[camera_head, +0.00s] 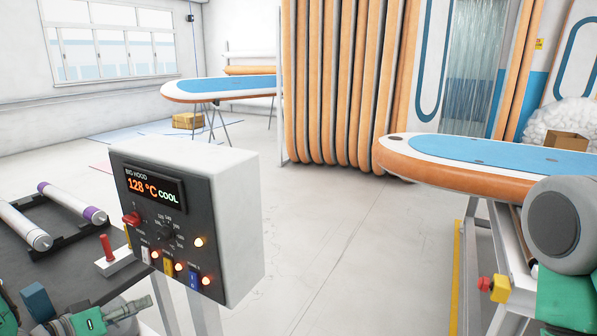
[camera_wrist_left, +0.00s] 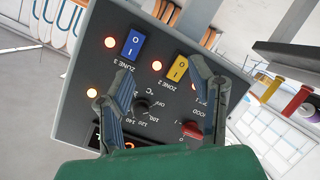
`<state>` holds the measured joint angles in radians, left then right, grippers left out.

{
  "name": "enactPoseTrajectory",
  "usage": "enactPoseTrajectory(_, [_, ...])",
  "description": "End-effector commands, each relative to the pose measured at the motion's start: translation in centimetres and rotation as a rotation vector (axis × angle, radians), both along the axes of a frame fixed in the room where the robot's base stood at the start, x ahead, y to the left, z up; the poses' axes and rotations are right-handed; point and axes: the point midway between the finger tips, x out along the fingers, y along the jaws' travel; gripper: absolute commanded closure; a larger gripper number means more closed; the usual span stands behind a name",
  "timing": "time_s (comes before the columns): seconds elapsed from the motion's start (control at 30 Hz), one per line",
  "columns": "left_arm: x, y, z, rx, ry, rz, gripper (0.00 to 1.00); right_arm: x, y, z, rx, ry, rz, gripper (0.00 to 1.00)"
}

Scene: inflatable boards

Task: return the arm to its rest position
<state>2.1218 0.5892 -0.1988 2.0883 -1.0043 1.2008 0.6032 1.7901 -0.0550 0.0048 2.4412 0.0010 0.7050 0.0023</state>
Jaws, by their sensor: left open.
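My left gripper (camera_head: 140,306) is low at the left in the head view, in front of the control box (camera_head: 240,225). In the left wrist view its two fingers (camera_wrist_left: 162,95) are spread, with nothing between them. Behind them the panel shows upside down, with the blue switch (camera_wrist_left: 132,44), the yellow switch (camera_wrist_left: 178,68) and the red switch (camera_wrist_left: 193,130). The display (camera_head: 153,188) reads BIG HOOD, 128 °C, COOL. Several orange lamps are lit. My right gripper is not in view.
The grey floor (camera_head: 340,250) between is clear.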

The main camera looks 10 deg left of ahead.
Motion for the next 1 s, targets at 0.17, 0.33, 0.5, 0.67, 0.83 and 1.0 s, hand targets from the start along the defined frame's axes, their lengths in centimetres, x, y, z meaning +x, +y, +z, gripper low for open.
enactPoseTrajectory(0.17, [-5.8, -6.0, -12.6, 0.246, 0.323, -0.033, 0.51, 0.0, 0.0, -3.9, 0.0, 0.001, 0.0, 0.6])
enactPoseTrajectory(0.33, [-15.0, -9.2, -21.0, 0.47, 0.621, -0.114, 0.51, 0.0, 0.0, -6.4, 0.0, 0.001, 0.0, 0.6])
enactPoseTrajectory(0.5, [-23.7, -10.4, -25.3, 0.641, 0.855, -0.212, 0.51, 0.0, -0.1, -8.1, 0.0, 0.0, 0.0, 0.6])
enactPoseTrajectory(0.67, [-28.1, -10.5, -26.4, 0.721, 0.971, -0.265, 0.51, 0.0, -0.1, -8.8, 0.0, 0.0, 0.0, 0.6])
enactPoseTrajectory(0.83, [-29.1, -10.5, -26.4, 0.739, 0.996, -0.275, 0.51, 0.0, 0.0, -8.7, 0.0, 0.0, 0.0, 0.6])
enactPoseTrajectory(1.0, [-29.0, -10.5, -26.4, 0.737, 0.994, -0.273, 0.51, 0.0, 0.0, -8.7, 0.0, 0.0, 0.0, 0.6])
